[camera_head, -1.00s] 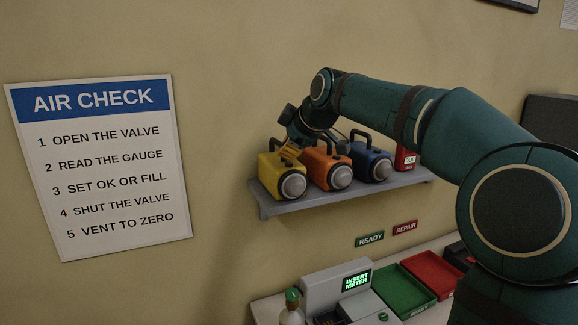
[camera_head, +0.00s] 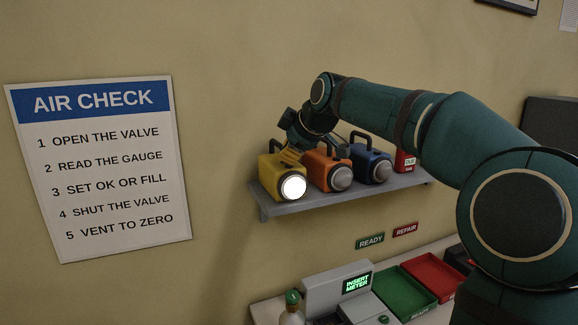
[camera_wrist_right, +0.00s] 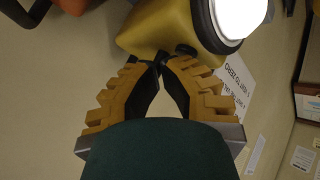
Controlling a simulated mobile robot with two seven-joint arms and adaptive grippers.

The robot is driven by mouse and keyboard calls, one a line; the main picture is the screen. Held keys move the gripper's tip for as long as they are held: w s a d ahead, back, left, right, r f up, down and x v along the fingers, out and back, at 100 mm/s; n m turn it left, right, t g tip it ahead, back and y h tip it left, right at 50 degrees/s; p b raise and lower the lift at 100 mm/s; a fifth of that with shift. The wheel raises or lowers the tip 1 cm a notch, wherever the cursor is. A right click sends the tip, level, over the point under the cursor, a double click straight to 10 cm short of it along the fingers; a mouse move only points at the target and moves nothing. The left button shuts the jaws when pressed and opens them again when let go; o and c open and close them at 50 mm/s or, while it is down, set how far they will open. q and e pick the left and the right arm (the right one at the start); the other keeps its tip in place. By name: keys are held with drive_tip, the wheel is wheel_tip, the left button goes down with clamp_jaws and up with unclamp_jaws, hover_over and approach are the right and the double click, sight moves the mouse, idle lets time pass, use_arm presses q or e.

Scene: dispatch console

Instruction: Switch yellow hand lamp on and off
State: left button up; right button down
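The yellow hand lamp (camera_head: 268,172) stands at the left end of the wall shelf (camera_head: 340,192). Its lens glows bright white. It also shows in the right wrist view (camera_wrist_right: 160,32), with the lit lens at the top. My right gripper (camera_head: 292,152) is at the lamp's upper right side, between it and the orange lamp. In the right wrist view the gripper (camera_wrist_right: 165,60) has its fingertips together, at the yellow body, with nothing visible between them. The lamp's switch is hidden. My left gripper is out of view.
An orange lamp (camera_head: 324,170) and a blue lamp (camera_head: 368,162), both unlit, stand close on the right. A red box (camera_head: 405,161) is farther right. Below are a meter console (camera_head: 332,290), a green tray (camera_head: 428,300) and a red tray (camera_head: 450,283).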

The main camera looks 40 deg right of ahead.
idle(0.4)
drive_tip(key=shift+r+p, duration=0.65)
drive_tip(key=shift+r, duration=0.1)
wheel_tip(320, 180, up, 3)
drive_tip(key=p, duration=0.2)
drive_tip(key=shift+p, duration=0.3)
drive_tip(key=shift+r, duration=1)
